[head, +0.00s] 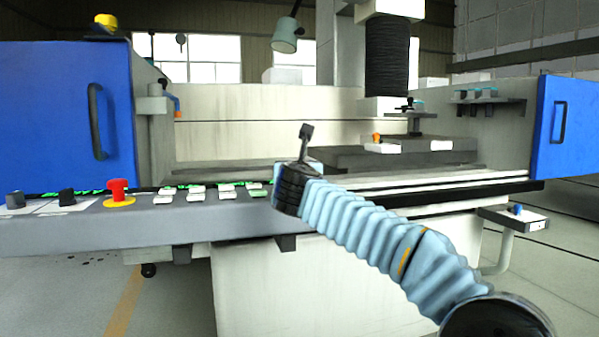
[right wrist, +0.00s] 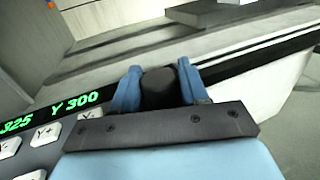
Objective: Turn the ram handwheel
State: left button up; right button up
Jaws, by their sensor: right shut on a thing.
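A dark, rounded knob (right wrist: 160,92) sits between the two blue fingers of my right gripper (right wrist: 157,80) in the right wrist view. The fingers are shut on it from both sides. I take it for the grip of the ram handwheel; the rest of the wheel cannot be made out. In the head view my right arm reaches in from the lower right, and my right gripper (head: 305,142) is at the machine's front control ledge. My left gripper is not in view.
The grey control ledge (head: 120,225) carries a red mushroom button (head: 118,190), several white keys and dark knobs. Green readouts with white keys (right wrist: 45,134) lie left of the gripper in the wrist view. Blue cabinet doors (head: 65,120) flank the machine. A small side shelf (head: 513,218) stands at right.

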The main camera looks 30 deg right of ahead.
dwell(0.3)
jog(key=o, duration=0.9)
jog(key=v, duration=1.3)
jog(key=shift+s+a+b, duration=0.3)
jog(key=shift+b, duration=0.1)
